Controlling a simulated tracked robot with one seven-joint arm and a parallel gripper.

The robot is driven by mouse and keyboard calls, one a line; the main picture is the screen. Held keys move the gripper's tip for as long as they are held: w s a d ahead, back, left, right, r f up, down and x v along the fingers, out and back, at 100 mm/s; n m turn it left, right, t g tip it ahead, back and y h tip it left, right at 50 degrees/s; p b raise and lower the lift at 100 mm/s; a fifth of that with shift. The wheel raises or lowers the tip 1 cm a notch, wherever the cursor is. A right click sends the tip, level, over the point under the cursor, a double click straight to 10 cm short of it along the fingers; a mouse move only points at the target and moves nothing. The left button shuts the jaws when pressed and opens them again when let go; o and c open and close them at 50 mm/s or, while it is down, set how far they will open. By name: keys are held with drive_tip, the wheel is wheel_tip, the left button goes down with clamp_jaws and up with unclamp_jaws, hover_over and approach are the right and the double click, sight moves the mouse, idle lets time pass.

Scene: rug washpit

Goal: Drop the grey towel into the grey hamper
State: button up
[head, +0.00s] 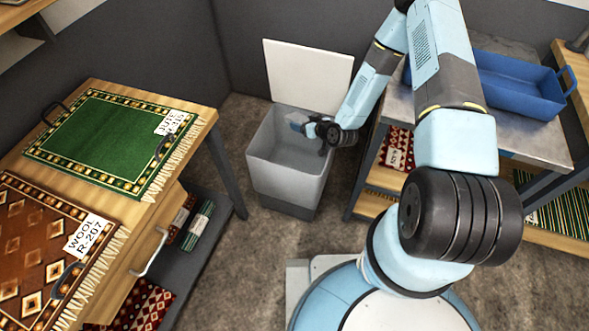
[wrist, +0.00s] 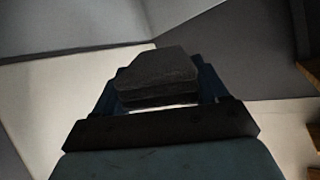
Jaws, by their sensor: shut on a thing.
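The grey hamper (head: 285,185) stands on the floor by the back wall, with its pale lid (head: 308,72) raised open behind it. My gripper (head: 303,127) reaches in from the right and is over the hamper's opening, near its back edge. In the wrist view my gripper (wrist: 158,98) is shut on the grey towel (wrist: 157,72), a dark folded block between the fingers. In the head view the towel is too small and covered to make out clearly. The part of the hamper's inside that shows looks empty.
A wooden table (head: 205,118) with a green rug (head: 105,140) and a brown rug (head: 40,235) stands left. A metal-topped bench (head: 530,140) with a blue tub (head: 515,85) stands right of the hamper. Bare floor (head: 235,265) lies in front of the hamper.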

drive_tip(key=shift+f, duration=1.15)
drive_tip(key=o, duration=1.1)
